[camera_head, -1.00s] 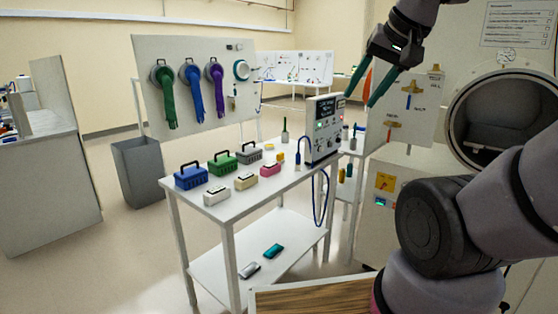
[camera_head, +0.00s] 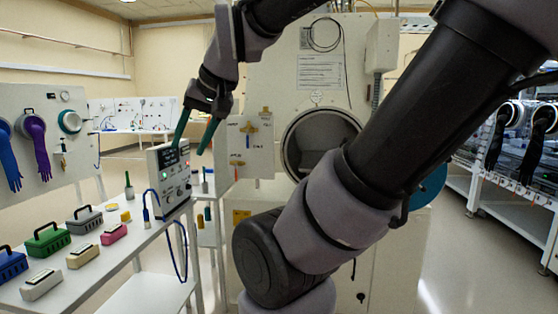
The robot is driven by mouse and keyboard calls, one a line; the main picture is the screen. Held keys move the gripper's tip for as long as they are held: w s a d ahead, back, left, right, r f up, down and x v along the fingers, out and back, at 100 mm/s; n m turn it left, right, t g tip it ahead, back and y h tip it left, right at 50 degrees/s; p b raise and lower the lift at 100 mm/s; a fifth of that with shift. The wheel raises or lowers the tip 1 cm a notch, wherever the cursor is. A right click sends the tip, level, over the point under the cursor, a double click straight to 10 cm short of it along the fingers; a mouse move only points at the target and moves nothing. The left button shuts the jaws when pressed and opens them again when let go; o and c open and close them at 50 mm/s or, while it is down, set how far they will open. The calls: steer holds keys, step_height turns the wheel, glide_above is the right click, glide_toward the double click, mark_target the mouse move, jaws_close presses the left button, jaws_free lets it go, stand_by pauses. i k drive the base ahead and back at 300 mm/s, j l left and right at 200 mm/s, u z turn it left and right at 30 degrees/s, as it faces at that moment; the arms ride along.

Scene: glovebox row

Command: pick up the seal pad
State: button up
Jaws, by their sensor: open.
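My gripper (camera_head: 189,150) is in the upper middle of the head view, its two teal fingers apart, with nothing between them. It hangs in front of the control box in the picture, above the table's far end. I cannot tell which thing is the seal pad. Small candidates on the white table (camera_head: 118,262) are a white block (camera_head: 42,284), a cream block (camera_head: 82,256), a pink block (camera_head: 113,234) and a small yellow piece (camera_head: 126,216). All lie apart from my gripper.
Blue (camera_head: 10,264), green (camera_head: 48,240) and grey (camera_head: 84,220) handled cases stand behind the blocks. A control box (camera_head: 170,178) with a blue cable stands at the table's right end. A round port (camera_head: 318,140) and a shelf rack (camera_head: 490,205) are to the right.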

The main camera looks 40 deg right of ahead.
mark_target(126, 219)
steer(key=i+l+u, duration=0.15)
steer(key=i+l, duration=0.15)
steer(key=i+l+u, duration=0.15)
steer(key=i+l, duration=0.25)
steer(key=i+l+u, duration=0.2)
steer(key=i+l, duration=0.2)
steer(key=i+l+u, duration=0.15)
steer(key=i+l, duration=0.2)
steer(key=l, duration=0.15)
steer(key=i+l+u, duration=0.15)
steer(key=i+l, duration=0.15)
steer(key=l, duration=0.2)
